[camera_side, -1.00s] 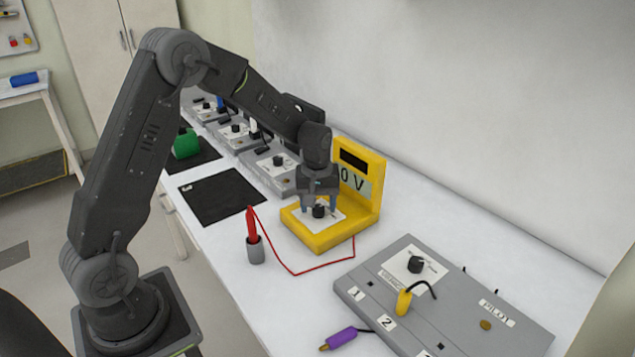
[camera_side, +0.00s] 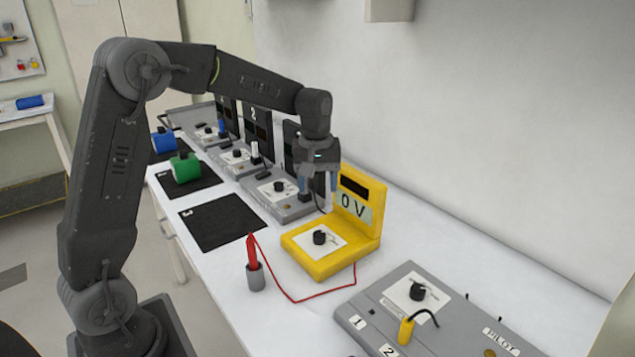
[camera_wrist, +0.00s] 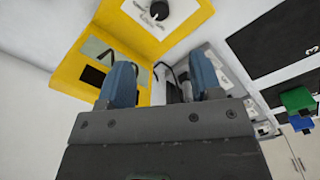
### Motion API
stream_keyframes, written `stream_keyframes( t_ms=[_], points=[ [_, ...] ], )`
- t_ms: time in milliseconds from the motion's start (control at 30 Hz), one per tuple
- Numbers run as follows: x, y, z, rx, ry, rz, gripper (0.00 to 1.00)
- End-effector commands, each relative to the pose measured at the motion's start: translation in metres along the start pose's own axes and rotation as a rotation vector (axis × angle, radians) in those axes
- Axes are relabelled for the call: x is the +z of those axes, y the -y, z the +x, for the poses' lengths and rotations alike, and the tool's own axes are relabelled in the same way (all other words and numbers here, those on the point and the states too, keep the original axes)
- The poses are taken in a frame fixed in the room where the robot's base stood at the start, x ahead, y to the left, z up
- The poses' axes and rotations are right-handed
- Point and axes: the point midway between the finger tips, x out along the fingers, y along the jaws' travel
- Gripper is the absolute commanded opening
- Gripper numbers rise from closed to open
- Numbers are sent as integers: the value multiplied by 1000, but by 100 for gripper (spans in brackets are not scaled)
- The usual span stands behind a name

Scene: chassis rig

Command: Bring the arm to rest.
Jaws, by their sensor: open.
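My gripper (camera_side: 317,198) points down in the side view, above and behind the yellow meter (camera_side: 323,262). Its jaws are open and nothing shows between them. The meter has a black knob (camera_side: 320,238) on a white plate and an upright back reading "0 V" (camera_side: 353,206). The gripper is apart from the knob. In the wrist view, the two blue-grey fingers (camera_wrist: 163,82) stand apart in front of the yellow meter (camera_wrist: 68,62), with its knob (camera_wrist: 159,11) at the top.
A red probe (camera_side: 252,251) stands in a grey holder, its red wire running to the meter. A grey panel (camera_side: 447,318) is at the front right. Grey units with dark uprights (camera_side: 284,206) line the back, near a black mat (camera_side: 221,222) and a green block (camera_side: 185,168).

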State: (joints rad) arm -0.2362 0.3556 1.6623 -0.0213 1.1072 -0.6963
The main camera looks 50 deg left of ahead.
Motion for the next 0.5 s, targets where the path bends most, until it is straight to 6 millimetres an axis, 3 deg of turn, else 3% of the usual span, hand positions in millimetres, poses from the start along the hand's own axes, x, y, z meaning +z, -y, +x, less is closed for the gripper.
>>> stream_keyframes(
  t_ms=[167,267,500],
  points=[
    [4,1,-4,6,-7,16,59],
    [19,5,-19,25,-32,72,59],
    [91,36,-67,100,-149,345,59]
  ],
)
